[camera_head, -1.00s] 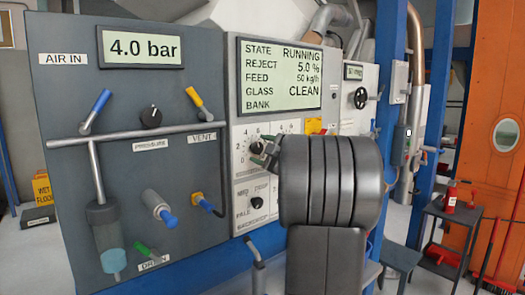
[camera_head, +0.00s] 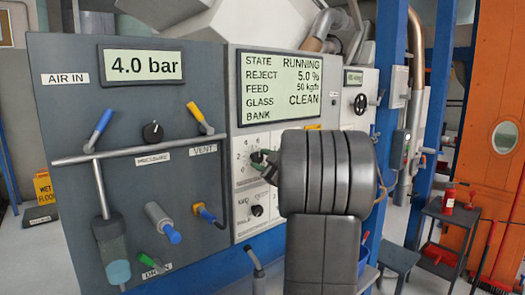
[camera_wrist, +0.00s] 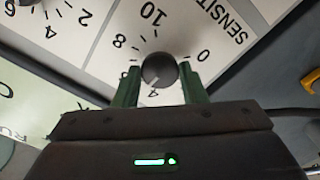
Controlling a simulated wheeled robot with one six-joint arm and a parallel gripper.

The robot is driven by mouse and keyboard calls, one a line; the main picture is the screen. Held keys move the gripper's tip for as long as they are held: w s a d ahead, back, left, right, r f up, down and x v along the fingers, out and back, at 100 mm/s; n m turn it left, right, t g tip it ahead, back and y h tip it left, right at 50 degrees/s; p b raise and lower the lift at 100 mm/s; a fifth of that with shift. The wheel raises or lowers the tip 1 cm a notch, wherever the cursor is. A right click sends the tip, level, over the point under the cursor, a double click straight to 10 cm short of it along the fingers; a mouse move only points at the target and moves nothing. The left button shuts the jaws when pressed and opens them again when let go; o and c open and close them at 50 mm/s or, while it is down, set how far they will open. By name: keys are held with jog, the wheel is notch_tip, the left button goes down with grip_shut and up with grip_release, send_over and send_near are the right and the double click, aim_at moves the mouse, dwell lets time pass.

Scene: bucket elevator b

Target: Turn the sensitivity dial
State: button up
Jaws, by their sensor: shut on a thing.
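The sensitivity dial is a round dark knob on a white panel with a number scale. In the wrist view the dial (camera_wrist: 159,69) sits between the two green fingers of my gripper (camera_wrist: 159,80), which is shut on it. Part of the word "SENSITIVITY" shows at the upper right, with 0, 8 and 10 on the scale around the knob. A pale mark shows near the knob's lower edge. In the head view my gripper (camera_head: 262,160) reaches the panel's dial from the right, and my arm hides part of the scale.
The display (camera_head: 280,85) above reads RUNNING, reject 5.0 %, feed 50 kg/h, glass CLEAN. A grey air panel (camera_head: 75,140) with a 4.0 bar readout, levers and knobs stands at left. Another small dial (camera_head: 257,210) lies just below. A black handwheel (camera_head: 360,104) is to the right.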

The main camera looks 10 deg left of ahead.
jog(key=m+p, duration=0.3)
jog(key=p, duration=0.1)
jog(key=shift+r, duration=0.15)
jog(key=shift+m+p, duration=0.6)
jog(key=shift+f, duration=0.25)
jog(key=o, duration=1)
jog(key=shift+d, duration=0.1)
jog(key=b+v, duration=0.2)
jog(key=v, duration=1.1)
jog(key=shift+s+d, duration=0.25)
